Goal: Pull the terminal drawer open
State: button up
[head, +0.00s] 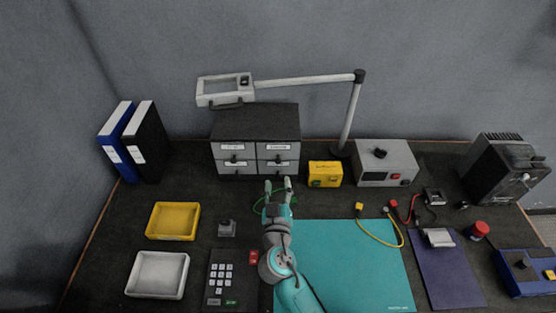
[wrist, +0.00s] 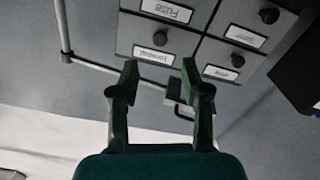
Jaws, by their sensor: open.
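The terminal drawer (head: 288,151) is the upper right drawer of a small grey cabinet with a dark top (head: 256,120). It looks closed, flush with its neighbours. The wrist view shows the cabinet upside down, with the "Terminal" label (wrist: 152,55) and the drawer's dark round knob (wrist: 160,38) beyond my fingertips. My gripper (head: 277,184) is open and empty, in front of the cabinet's right column. In the wrist view its two fingers (wrist: 160,68) stand apart, with the label and knob showing between and beyond them. It appears clear of the knob.
A yellow box (head: 325,174) stands just right of the cabinet. A magnifier lamp (head: 225,89) reaches over the cabinet from its post (head: 351,115). A teal mat (head: 345,268) covers the front middle. Yellow (head: 173,236) and white trays sit left.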

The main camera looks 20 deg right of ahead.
aim_at(278, 162)
jog(key=x, duration=0.9)
jog(key=shift+s, duration=0.1)
grip_shut()
